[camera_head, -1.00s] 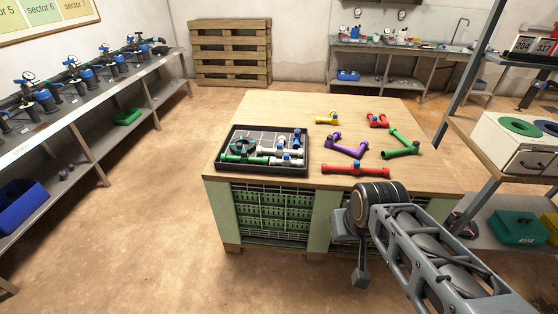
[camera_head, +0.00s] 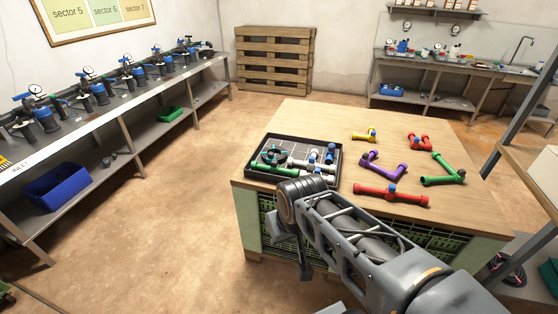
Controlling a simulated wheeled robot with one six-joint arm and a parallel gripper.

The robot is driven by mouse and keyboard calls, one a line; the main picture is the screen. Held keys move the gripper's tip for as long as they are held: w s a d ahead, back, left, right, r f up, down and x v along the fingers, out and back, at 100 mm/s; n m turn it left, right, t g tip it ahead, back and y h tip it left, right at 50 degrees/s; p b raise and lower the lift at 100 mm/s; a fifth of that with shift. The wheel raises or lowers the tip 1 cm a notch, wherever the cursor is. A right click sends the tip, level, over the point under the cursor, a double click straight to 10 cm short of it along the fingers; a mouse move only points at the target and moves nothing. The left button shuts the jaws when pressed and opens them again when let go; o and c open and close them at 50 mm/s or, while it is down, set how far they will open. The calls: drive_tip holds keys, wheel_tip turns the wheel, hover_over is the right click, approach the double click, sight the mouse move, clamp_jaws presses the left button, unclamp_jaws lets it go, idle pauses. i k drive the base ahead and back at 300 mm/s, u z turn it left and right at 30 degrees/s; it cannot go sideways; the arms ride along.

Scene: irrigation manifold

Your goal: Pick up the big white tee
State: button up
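White pipe fittings lie in the dark tray (camera_head: 262,138) on the wooden workbench. One white fitting with a blue part (camera_head: 329,155) is at the tray's right side, and more white pieces (camera_head: 309,168) lie near its front right. They are small here, and I cannot tell for sure which is the big white tee. A dark part of my arm hangs below that joint. My gripper's fingers cannot be made out, and no fitting is seen held.
Green fittings (camera_head: 275,169) share the tray. Yellow (camera_head: 364,136), purple (camera_head: 383,166), red (camera_head: 391,195) and green (camera_head: 443,174) pipe pieces lie on the bench (camera_head: 330,112) to the right. A long shelf with valves (camera_head: 110,118) lines the left wall. The floor between is clear.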

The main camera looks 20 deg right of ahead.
sight(310, 165)
drive_tip(key=u, duration=0.25)
drive_tip(key=i, duration=0.65)
drive_tip(key=z, duration=0.6)
drive_tip(key=i, duration=0.55)
drive_tip(key=z, duration=0.55)
